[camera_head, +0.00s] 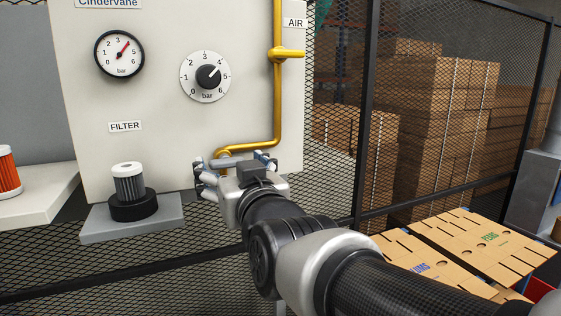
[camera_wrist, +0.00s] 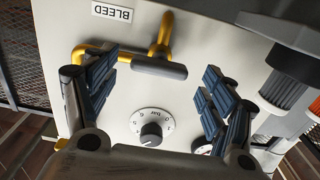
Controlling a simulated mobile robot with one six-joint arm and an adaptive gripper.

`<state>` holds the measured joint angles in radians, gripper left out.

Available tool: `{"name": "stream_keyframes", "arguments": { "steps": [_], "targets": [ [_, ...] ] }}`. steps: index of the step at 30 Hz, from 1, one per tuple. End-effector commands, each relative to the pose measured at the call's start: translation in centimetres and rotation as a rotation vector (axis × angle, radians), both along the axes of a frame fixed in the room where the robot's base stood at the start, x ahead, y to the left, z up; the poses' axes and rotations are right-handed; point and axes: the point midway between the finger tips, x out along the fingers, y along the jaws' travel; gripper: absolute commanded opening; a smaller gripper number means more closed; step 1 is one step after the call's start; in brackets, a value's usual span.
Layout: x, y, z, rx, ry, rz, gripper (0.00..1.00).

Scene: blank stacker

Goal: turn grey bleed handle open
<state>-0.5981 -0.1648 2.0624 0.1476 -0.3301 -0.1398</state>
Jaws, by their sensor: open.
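The grey bleed handle (camera_wrist: 160,69) is a short bar on yellow pipework in the wrist view, lying crosswise in that picture. The BLEED label (camera_wrist: 112,12) is beyond it, upside down. My gripper (camera_wrist: 155,92) is open, with one finger pad on each side of the picture and nothing between them. The handle shows between and beyond the fingertips, nearer the left finger. I cannot tell its exact gap from them. In the head view my gripper (camera_head: 236,172) is at the lower end of the yellow pipe (camera_head: 277,105) and hides most of the handle area.
A filter (camera_head: 128,183) stands on a grey shelf (camera_head: 150,226) left of my gripper. Mesh fencing (camera_head: 450,190) and flat cardboard (camera_head: 485,240) are at right.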

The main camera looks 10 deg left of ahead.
Motion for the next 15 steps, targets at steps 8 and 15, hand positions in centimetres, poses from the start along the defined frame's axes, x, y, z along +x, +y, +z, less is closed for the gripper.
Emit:
{"name": "stream_keyframes", "arguments": {
  "steps": [8,15],
  "targets": [
    [2.9,1.7,0.0,0.000,0.000,0.000,0.77],
    [3.2,1.9,0.0,0.000,0.000,0.000,0.77]
  ]
}}
